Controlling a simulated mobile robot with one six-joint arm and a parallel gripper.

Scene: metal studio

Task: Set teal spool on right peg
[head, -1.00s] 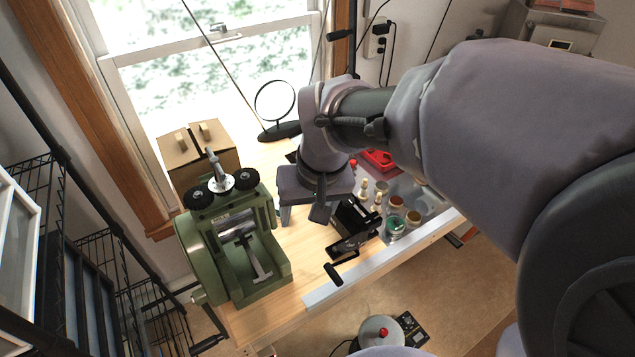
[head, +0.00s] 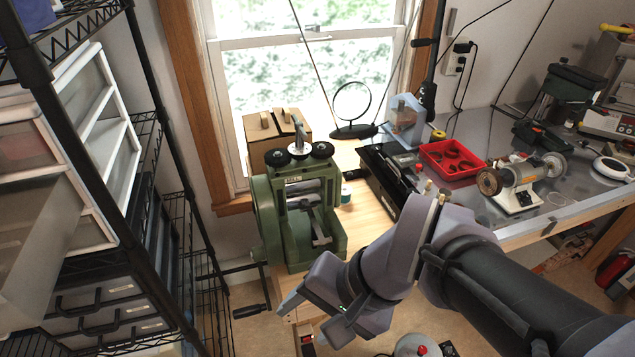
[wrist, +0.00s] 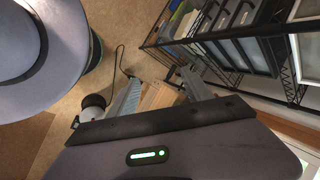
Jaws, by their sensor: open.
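My gripper (head: 292,312) is off the front left end of the bench, low in the head view, pointing left. In the wrist view its two fingers (wrist: 160,90) stand apart with nothing held between them. A small teal and white round thing (head: 346,193), which looks like the teal spool, sits on the wooden bench top just right of the green rolling mill. My gripper is well apart from it, nearer the camera. I cannot make out the right peg; my arm covers part of the bench.
The green rolling mill (head: 290,215) stands at the bench's left end. A red tray (head: 451,160), a black case (head: 385,180) and a bench grinder (head: 518,185) stand to the right. A wire shelf with drawers (head: 95,190) is at the left. Bare wood shows beside the mill.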

